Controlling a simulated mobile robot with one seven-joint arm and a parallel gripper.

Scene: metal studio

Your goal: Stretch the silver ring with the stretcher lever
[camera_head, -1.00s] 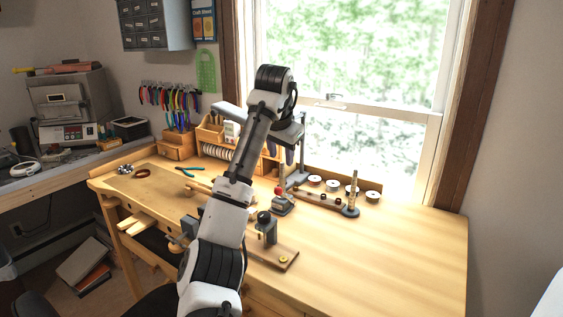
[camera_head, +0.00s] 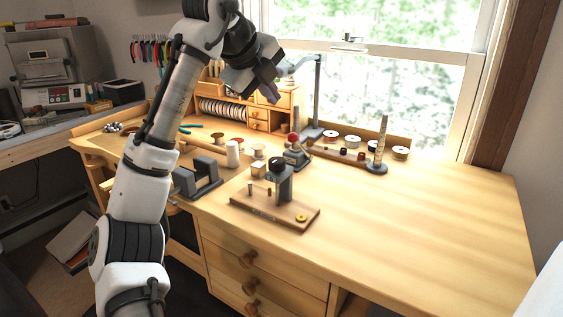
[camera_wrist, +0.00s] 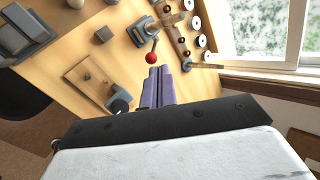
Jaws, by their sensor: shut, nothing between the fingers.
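The stretcher (camera_head: 296,159) is a small grey tool on the bench, with a lever that ends in a red ball (camera_head: 293,138). In the wrist view the red ball (camera_wrist: 152,58) lies just beyond my fingertips, and the stretcher's grey body (camera_wrist: 145,27) is behind it. My gripper (camera_head: 270,96) is above the bench and higher than the ball in the head view. Its purple fingers (camera_wrist: 160,70) are together and empty, apart from the ball as far as I can tell. I cannot make out the silver ring in either view.
A wooden board with a dark post tool (camera_head: 275,205) stands in front of the stretcher. A tapered mandrel (camera_head: 381,140) and several spools (camera_head: 352,141) are to the right. A grey U-shaped block (camera_head: 198,177) is at left. The bench's right side is clear.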

